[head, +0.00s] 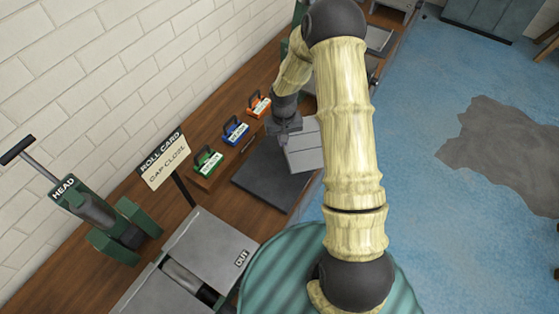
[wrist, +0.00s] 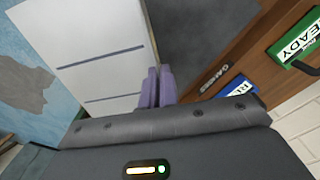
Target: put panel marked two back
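A pale grey-white panel (head: 306,152) with dark lines across it is beside my gripper (head: 284,128) in the head view. Two dark stripes show on the panel in the wrist view (wrist: 92,62); I see no numeral. In the wrist view my gripper's purple fingers (wrist: 159,88) are close together at the panel's right edge, which runs in between them. They appear shut on that edge. Part of the panel is hidden behind my arm in the head view, and its lower part is hidden by the gripper body in the wrist view.
A dark flat plate (head: 268,186) lies on the wooden bench (head: 235,185). Green (head: 207,162), blue (head: 235,131) and orange (head: 258,104) handled blocks stand along the wall side. A "ROLL CARD" sign (head: 165,158), a green "HEAD" device (head: 98,210) and a grey machine (head: 205,245) stand nearer.

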